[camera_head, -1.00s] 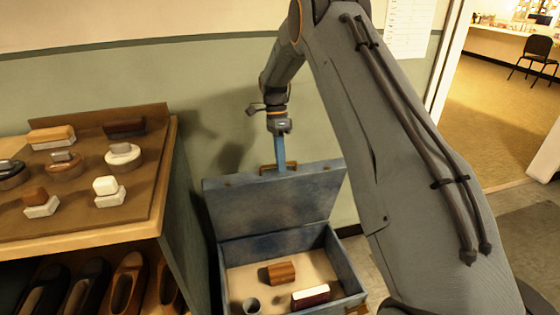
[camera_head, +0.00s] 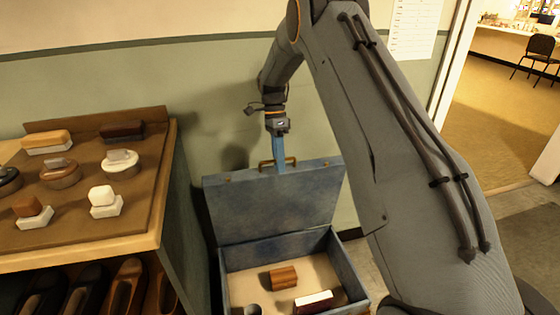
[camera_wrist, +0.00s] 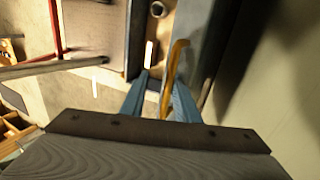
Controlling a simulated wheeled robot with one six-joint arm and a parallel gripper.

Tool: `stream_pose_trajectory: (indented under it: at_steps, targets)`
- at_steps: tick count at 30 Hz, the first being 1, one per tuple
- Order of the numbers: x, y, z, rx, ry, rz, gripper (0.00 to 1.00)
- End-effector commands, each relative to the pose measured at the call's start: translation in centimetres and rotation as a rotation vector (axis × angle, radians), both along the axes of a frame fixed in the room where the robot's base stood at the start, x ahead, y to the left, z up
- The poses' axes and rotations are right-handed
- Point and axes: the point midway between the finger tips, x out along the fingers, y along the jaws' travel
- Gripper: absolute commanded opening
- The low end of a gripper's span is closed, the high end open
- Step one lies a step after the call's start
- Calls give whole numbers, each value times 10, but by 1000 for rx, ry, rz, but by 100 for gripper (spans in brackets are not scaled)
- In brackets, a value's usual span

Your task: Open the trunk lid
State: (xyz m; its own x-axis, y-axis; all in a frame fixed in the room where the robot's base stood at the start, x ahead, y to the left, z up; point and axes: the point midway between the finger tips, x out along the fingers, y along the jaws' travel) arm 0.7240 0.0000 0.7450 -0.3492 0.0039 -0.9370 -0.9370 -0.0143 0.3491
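The blue trunk (camera_head: 345,262) stands open on the floor. Its lid (camera_head: 275,205) is raised and stands roughly upright at the back, with its inner face toward the head camera. A brass-coloured handle (camera_head: 264,165) is on the lid's upper edge. My gripper (camera_head: 281,168) points down at this edge, by the handle. In the wrist view my gripper's two blue fingers (camera_wrist: 162,80) are apart, with the yellow handle (camera_wrist: 173,63) between them, nearer the right finger. A gap shows on the left side of the handle.
Inside the trunk are a brown brush (camera_head: 284,278), a red-and-white block (camera_head: 314,301) and a small cup, partly cut off. A shelf unit (camera_head: 150,240) with brushes on top and shoes below stands close on the left. The wall is close behind; a doorway opens at right.

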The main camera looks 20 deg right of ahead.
Motion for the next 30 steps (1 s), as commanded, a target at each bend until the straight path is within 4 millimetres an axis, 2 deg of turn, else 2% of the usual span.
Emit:
stream_pose_trajectory:
  at_steps: [17,20,30]
  targets:
    - [1,-4,8,-3,-3,-3,28]
    - [2,-3,20,-3,-5,-2,28]
    - [1,-4,80,-2,-4,-3,28]
